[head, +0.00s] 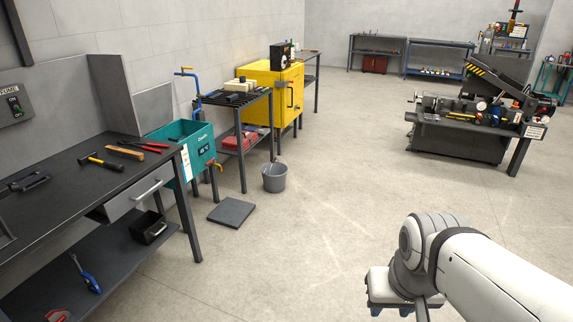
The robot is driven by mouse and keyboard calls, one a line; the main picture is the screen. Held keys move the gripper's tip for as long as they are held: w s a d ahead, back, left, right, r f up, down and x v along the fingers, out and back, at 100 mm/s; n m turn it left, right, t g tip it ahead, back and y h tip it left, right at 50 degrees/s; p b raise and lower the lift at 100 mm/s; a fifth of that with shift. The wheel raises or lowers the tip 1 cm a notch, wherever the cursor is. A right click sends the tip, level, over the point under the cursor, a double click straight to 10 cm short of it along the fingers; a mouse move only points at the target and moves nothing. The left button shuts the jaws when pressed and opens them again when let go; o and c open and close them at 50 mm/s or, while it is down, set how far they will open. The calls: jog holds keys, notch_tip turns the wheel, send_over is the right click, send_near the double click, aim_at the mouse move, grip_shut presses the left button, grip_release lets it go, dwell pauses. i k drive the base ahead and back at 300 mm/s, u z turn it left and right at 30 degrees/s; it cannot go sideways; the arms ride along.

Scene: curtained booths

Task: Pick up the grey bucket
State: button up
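The grey bucket (274,178) stands upright on the floor left of centre in the head view, beside the legs of a dark worktable. A thin light handle or stick shows at its rim. My white arm comes in from the lower right.
A dark flat slab (231,212) lies on the floor just in front of the bucket. A workbench (62,195) with tools stands at left, then a teal tank (187,143) and yellow cabinet (270,85). A machine (459,138) stands back right. The middle floor is clear.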

aim_at(274, 174)
jog(key=z, duration=0.15)
jog(key=i, duration=3.8)
jog(key=u, duration=0.75)
jog(key=i, duration=2.1)
jog(key=u, duration=0.6)
